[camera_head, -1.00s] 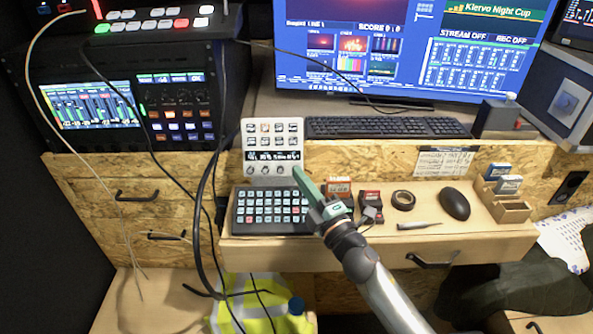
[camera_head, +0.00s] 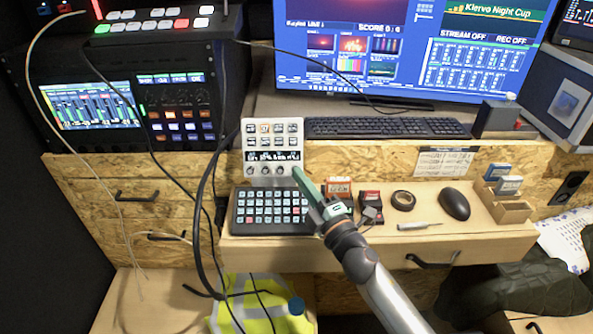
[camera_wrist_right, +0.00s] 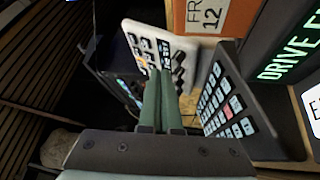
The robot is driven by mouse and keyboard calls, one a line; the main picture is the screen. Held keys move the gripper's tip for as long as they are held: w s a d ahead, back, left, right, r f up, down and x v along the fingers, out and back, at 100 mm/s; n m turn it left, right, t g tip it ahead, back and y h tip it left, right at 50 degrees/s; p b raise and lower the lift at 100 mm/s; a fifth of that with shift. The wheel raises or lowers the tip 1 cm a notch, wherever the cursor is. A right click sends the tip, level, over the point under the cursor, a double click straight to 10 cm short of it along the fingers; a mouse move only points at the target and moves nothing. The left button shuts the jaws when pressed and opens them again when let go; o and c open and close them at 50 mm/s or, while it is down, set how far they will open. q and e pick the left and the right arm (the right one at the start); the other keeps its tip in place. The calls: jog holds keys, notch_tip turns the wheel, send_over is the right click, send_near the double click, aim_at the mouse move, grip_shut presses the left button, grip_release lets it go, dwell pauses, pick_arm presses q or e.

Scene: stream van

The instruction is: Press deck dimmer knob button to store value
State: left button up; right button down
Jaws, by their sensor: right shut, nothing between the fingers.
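The white deck (camera_head: 272,140) stands tilted up behind the drawer shelf, with square keys, a dark display strip and a row of round knobs (camera_head: 265,171) along its bottom. My right gripper (camera_head: 297,170) is shut and empty, its green fingertips at the rightmost knob of that row. I cannot tell whether the tips touch the knob. My left gripper is not in view.
A dark keypad (camera_head: 268,211) lies just below the deck, close to my right gripper. Small boxes (camera_head: 339,188), tape (camera_head: 403,200) and a mouse (camera_head: 455,203) lie to the right. A keyboard (camera_head: 388,127) is behind. A black cable (camera_head: 199,210) hangs left of the deck.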

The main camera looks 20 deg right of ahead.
jog(key=shift+w, duration=0.1)
dwell(0.6)
jog(key=shift+w+d+f, duration=0.1)
jog(key=shift+w+f, duration=0.05)
jog(key=shift+w, duration=0.15)
jog(key=shift+w+f+b, duration=0.1)
jog(key=shift+w+b, duration=0.1)
jog(key=shift+b, duration=0.1)
dwell(0.4)
jog(key=shift+s, duration=0.1)
jog(key=shift+s+r+p, duration=0.25)
jog(key=shift+s+p, duration=0.1)
jog(key=shift+s, duration=0.15)
jog(key=shift+r, duration=0.1)
jog(key=shift+s+a+r+p, duration=0.3)
jog(key=shift+s+p, duration=0.1)
jog(key=shift+s, duration=0.15)
jog(key=shift+s+a+r+p, duration=0.15)
jog(key=shift+s+r+p, duration=0.15)
jog(key=shift+s, duration=0.25)
jog(key=shift+s+a+r+p, duration=0.15)
jog(key=shift+s+r+p, duration=0.1)
jog(key=shift+s, duration=0.3)
jog(key=shift+s+a+r+p, duration=0.1)
jog(key=shift+s+a+p, duration=0.1)
jog(key=shift+s, duration=0.35)
